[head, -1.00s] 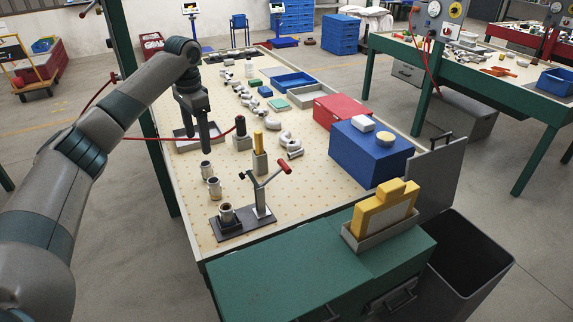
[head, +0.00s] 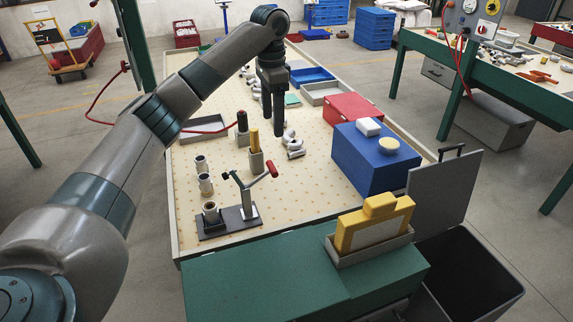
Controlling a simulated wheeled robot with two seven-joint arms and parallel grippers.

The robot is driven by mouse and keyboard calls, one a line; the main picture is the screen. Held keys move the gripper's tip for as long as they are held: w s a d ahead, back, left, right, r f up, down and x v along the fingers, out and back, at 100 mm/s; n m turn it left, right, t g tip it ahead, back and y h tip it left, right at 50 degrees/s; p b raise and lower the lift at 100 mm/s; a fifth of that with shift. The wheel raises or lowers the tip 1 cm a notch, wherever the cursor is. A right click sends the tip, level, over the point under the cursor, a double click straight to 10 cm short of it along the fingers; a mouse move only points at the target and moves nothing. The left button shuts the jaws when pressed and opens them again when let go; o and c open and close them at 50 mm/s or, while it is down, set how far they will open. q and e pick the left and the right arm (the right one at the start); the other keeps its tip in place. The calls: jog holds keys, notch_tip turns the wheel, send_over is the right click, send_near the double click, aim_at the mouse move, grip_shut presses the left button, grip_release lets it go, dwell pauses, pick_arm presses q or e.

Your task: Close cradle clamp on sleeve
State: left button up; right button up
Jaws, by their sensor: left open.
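The cradle clamp (head: 248,200) stands on a dark base plate (head: 231,226) near the front left of the bench. Its arm is raised, and its red-tipped handle (head: 272,169) points up to the right. A grey metal sleeve (head: 210,213) sits upright on the left part of the plate; the clamp arm does not appear to touch it. My left gripper (head: 272,128) is open and empty, fingers pointing down, behind the clamp handle in the picture. My right gripper is not in view.
A holder with a yellow tool (head: 254,140) and a black-and-red bottle-like item (head: 242,126) stand near my gripper. A blue box (head: 365,158) stands to the right.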

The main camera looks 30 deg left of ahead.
aim_at(273, 166)
pick_arm(q)
jog(key=f+p, duration=0.2)
jog(key=f, duration=0.6)
jog(key=f+p, duration=0.2)
jog(key=f, duration=0.5)
jog(key=shift+s+a+f, duration=0.1)
jog(key=shift+s+f, duration=0.1)
jog(key=shift+f, duration=0.95)
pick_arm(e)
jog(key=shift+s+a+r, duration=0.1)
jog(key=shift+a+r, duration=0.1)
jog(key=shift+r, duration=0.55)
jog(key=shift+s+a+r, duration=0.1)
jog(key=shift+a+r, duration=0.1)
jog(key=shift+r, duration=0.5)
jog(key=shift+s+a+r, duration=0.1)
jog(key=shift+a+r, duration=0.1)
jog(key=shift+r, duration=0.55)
pick_arm(q)
jog(key=c, duration=1.5)
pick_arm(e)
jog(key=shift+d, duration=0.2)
